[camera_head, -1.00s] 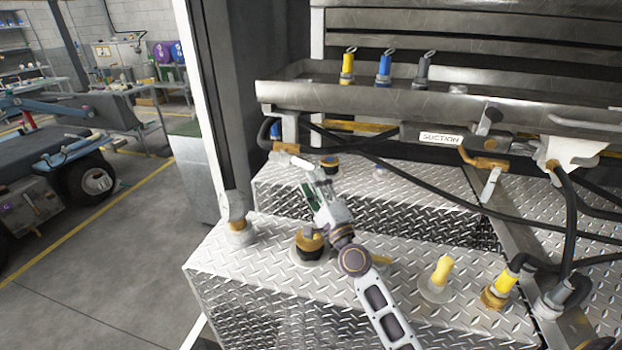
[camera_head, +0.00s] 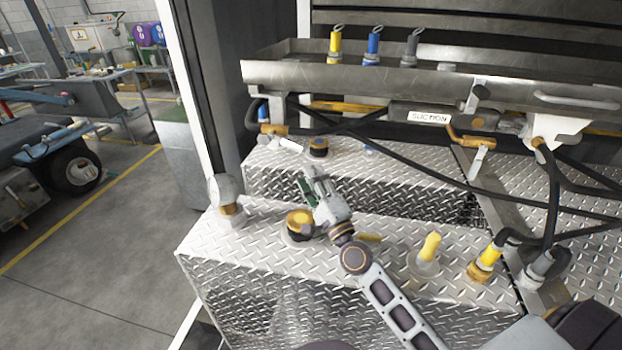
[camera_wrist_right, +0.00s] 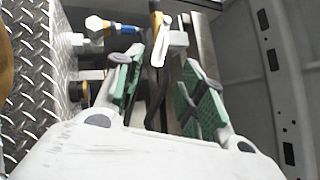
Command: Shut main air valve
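A brass valve (camera_head: 272,130) with a pale lever handle (camera_head: 290,145) sits under the left end of the metal tray. The handle slopes down to the right. My right gripper (camera_head: 309,178) is just below and right of the handle, over the diamond-plate boxes. In the right wrist view its two green-padded fingers (camera_wrist_right: 163,92) are spread apart with nothing held. A brass valve (camera_wrist_right: 155,12) with a pale lever (camera_wrist_right: 160,50) shows there between and beyond the fingertips, with a visible gap. I cannot tell whether the handle's position is open or shut. My left gripper is out of view.
A second brass valve (camera_head: 462,138) sits right of the SUCTION label (camera_head: 430,117). Black hoses (camera_head: 400,165) cross behind my gripper. A brass-and-black cap (camera_head: 300,222) and a yellow fitting (camera_head: 429,247) stand on the near diamond-plate box (camera_head: 390,285).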

